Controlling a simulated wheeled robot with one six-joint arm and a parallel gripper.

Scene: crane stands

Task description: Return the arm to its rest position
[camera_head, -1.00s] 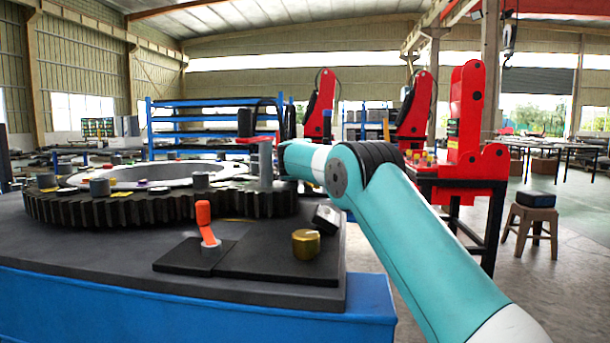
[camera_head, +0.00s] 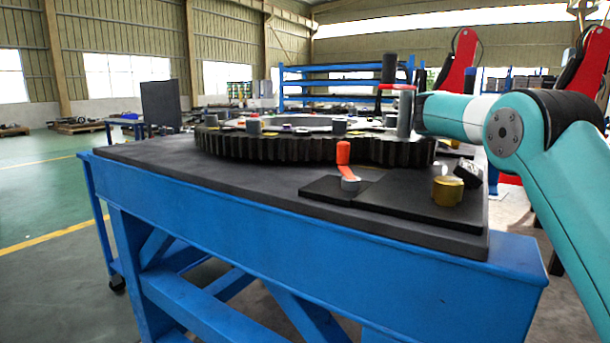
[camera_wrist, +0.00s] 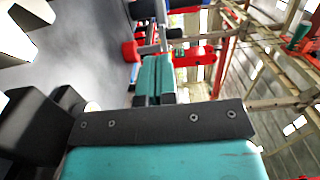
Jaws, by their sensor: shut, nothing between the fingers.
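My teal and white arm (camera_head: 545,135) shows at the right of the head view. Its far end reaches left to a grey post (camera_head: 404,112) at the back of the workbench. My gripper cannot be made out in the head view. A teal part with a black screwed plate fills the lower middle of that view.
A blue workbench (camera_head: 220,205) carries a large dark gear (camera_head: 290,148), an orange-topped peg (camera_head: 343,153) and a brass cylinder (camera_head: 447,191). A red stand (camera_head: 460,62) and a blue shelf (camera_head: 345,68) are behind. Green floor (camera_head: 40,190) at left is open.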

